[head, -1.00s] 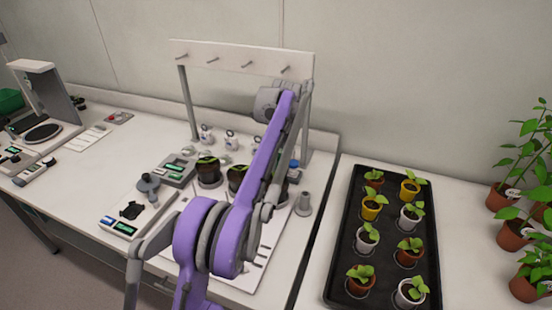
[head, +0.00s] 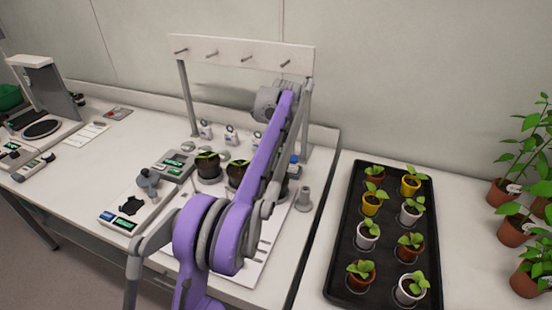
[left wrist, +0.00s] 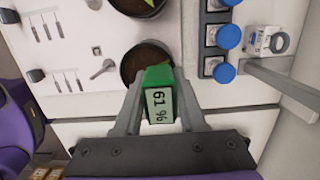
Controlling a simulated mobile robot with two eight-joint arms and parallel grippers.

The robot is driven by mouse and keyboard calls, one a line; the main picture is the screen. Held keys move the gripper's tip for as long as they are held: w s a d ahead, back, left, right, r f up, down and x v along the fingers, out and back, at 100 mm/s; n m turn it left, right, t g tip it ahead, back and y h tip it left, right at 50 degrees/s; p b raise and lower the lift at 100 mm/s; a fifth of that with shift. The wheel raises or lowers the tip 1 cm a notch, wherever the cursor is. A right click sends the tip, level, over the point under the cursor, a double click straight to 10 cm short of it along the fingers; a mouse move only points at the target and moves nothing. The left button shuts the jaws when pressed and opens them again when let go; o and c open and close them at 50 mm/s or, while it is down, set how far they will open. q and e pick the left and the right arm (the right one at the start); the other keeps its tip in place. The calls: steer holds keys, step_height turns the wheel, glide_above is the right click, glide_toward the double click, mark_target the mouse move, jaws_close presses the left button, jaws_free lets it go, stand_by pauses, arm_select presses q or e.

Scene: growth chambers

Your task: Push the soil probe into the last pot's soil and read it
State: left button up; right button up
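In the head view my purple left arm reaches over the row of pots and hides the probe and most of the last pot. Two pots show, the left one (head: 207,168) and the middle one (head: 236,173). My right gripper is not in view.
A white peg rack (head: 243,57) stands behind the pots. Blue-capped bottles (left wrist: 228,37) stand beside the pot in the wrist view. A grey stand (head: 304,199) is right of the pots. A black tray (head: 384,235) of seedlings lies further right. Small devices (head: 175,166) lie left.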

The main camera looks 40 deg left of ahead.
arm_select(q)
steer(key=o, duration=0.5)
steer(key=shift+r, duration=0.1)
